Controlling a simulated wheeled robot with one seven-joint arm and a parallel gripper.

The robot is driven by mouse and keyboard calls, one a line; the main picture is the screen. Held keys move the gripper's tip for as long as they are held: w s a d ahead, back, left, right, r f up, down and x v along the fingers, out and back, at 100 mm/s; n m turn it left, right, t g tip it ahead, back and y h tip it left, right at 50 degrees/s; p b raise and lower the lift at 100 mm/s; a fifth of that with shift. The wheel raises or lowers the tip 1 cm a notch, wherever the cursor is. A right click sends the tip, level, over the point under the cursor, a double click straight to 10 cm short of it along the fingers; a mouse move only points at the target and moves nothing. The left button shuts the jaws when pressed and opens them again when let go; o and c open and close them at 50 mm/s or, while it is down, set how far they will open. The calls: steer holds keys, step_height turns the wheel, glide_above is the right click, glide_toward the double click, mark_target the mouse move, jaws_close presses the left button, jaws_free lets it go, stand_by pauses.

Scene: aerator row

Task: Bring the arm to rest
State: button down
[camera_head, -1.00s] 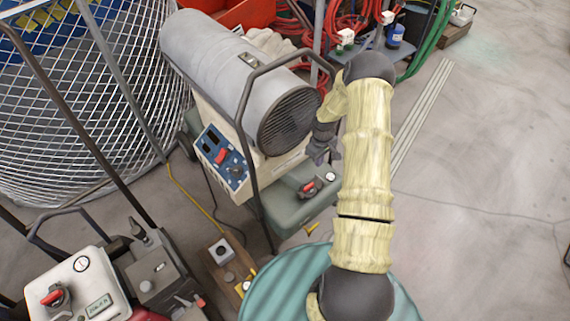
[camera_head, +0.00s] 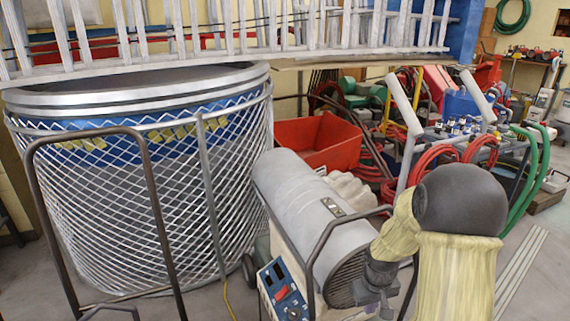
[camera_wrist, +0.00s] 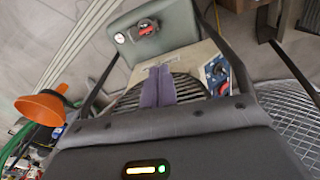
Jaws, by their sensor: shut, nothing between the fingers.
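My gripper (camera_head: 378,298) is at the lower middle right of the head view, at the end of my cream-sleeved arm, close in front of the grille end of a grey cylindrical heater (camera_head: 305,208). In the wrist view its two purple-grey fingers (camera_wrist: 158,86) are shut together with nothing between them. Behind them lie the heater's dark grille (camera_wrist: 190,88) and its blue control panel (camera_wrist: 217,72). I cannot tell whether the fingertips touch the heater. The arm's lower part is cut off by the picture edge.
A wire-mesh cage around a large tub (camera_head: 130,190) stands at the left. A red bin (camera_head: 322,140) and red hoses (camera_head: 432,160) are behind the heater. A grey-green tank (camera_wrist: 160,32) and an orange funnel (camera_wrist: 42,107) show in the wrist view. Floor at right is partly clear.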

steer(key=s+a+r+m+t, duration=0.1)
steer(key=s+a+r, duration=0.2)
steer(key=s+r, duration=0.3)
steer(key=s+a+r+m, duration=0.2)
steer(key=s+a+r, duration=0.2)
steer(key=s, duration=0.4)
step_height(320, 180, up, 27)
steer(key=p, duration=2.7)
steer(key=shift+w+d+f+y, duration=0.15)
steer(key=shift+w+f+y, duration=0.05)
steer(key=shift+y, duration=0.1)
steer(key=shift+w, duration=0.1)
steer(key=shift+s, duration=0.2)
steer(key=shift+w, duration=0.1)
